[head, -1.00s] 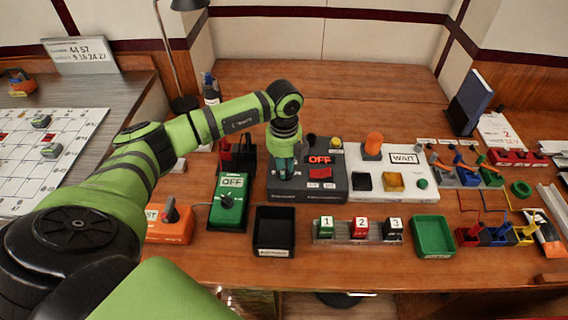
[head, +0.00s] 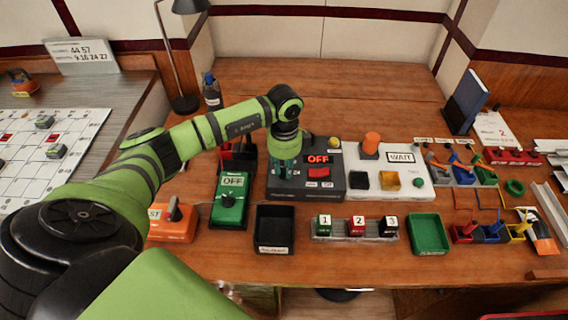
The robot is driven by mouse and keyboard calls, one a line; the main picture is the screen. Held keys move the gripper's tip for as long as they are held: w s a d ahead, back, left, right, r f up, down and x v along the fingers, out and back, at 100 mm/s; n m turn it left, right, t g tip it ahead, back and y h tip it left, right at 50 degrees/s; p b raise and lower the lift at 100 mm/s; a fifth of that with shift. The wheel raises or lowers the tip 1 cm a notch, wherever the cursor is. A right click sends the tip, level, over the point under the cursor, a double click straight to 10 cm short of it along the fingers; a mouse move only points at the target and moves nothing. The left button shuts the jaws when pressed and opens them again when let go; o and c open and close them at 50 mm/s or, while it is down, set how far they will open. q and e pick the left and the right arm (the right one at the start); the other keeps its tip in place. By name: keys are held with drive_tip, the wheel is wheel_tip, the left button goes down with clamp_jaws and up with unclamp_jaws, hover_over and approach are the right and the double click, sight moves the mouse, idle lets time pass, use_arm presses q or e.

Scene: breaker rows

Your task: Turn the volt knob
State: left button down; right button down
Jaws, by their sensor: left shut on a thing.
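A dark grey panel box (head: 325,190) stands on the table with a lit red OFF display (head: 318,159) and a red rocker switch (head: 319,173). My left gripper (head: 286,172) points straight down at the left part of this box. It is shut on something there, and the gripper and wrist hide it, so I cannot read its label. A green box (head: 229,212) with an OFF sign and a black knob (head: 228,201) stands to its left. An orange box (head: 173,231) with a dark knob (head: 175,213) stands further left. My right gripper is not in view.
A white WAIT panel (head: 385,157) with an orange knob adjoins the dark box on the right. A black tray (head: 273,249), numbered blocks (head: 357,222) and a green tray (head: 427,249) lie in front.

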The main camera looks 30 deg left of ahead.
sight(284, 169)
use_arm(q)
drive_tip(key=shift+w+a+r+n, duration=0.1)
drive_tip(key=shift+w+r+n, duration=0.05)
drive_tip(key=shift+n, duration=0.55)
drive_tip(key=c, duration=1.2)
unclamp_jaws()
drive_tip(key=shift+o, duration=0.4)
wheel_tip(284, 169, up, 12)
